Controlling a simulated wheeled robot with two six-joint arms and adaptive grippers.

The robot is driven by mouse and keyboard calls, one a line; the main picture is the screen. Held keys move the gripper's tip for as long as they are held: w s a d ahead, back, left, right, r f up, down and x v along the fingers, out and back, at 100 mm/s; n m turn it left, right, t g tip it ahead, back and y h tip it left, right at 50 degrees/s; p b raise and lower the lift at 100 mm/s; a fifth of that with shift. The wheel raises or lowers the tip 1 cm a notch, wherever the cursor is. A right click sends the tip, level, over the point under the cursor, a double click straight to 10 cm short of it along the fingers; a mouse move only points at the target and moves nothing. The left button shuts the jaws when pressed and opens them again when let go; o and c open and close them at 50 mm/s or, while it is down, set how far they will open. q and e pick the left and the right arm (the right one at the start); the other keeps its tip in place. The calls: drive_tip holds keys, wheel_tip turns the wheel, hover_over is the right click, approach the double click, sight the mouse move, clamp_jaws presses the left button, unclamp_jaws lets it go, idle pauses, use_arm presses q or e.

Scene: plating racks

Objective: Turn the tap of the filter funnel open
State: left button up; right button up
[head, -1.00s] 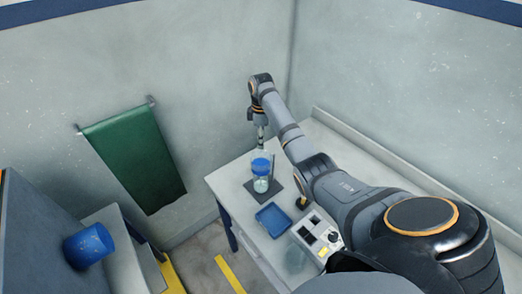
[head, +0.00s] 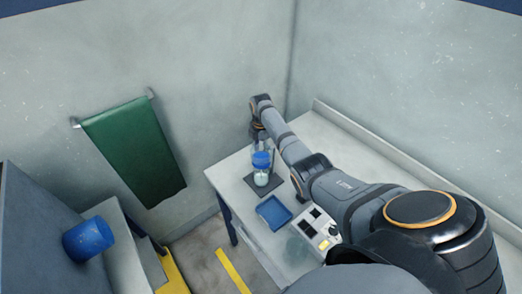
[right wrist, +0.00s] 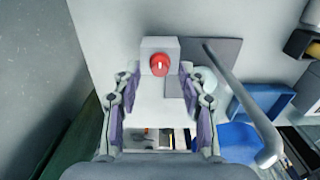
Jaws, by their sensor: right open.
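The filter funnel (head: 262,158) has a blue upper part and stands over a pale vessel (head: 261,179) on a dark base at the table's far left. In the right wrist view, a red round tap knob with a white mark (right wrist: 160,65) sits on a grey block. My right gripper (right wrist: 160,72) is open, its two fingers on either side of the knob. I cannot tell whether they touch it. In the head view, my right gripper (head: 259,145) is beside the funnel, partly hidden. My left gripper is not in view.
A grey rod (right wrist: 240,100) slants past the right finger in the wrist view. A blue tray (head: 273,213) and a control box (head: 318,231) stand on the table (head: 228,178). A blue container (head: 88,240) is at left, below a green towel (head: 135,150).

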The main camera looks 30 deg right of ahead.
drive_tip(key=shift+f, duration=0.7)
drive_tip(key=shift+c, duration=0.3)
clamp_jaws()
drive_tip(key=shift+r+m, duration=0.1)
drive_tip(key=shift+m, duration=0.3)
drive_tip(key=m+p, duration=0.1)
drive_tip(key=m, duration=0.2)
drive_tip(key=shift+p, duration=0.3)
drive_tip(key=m+p, duration=0.1)
drive_tip(key=m, duration=0.3)
drive_tip(key=shift+m, duration=0.4)
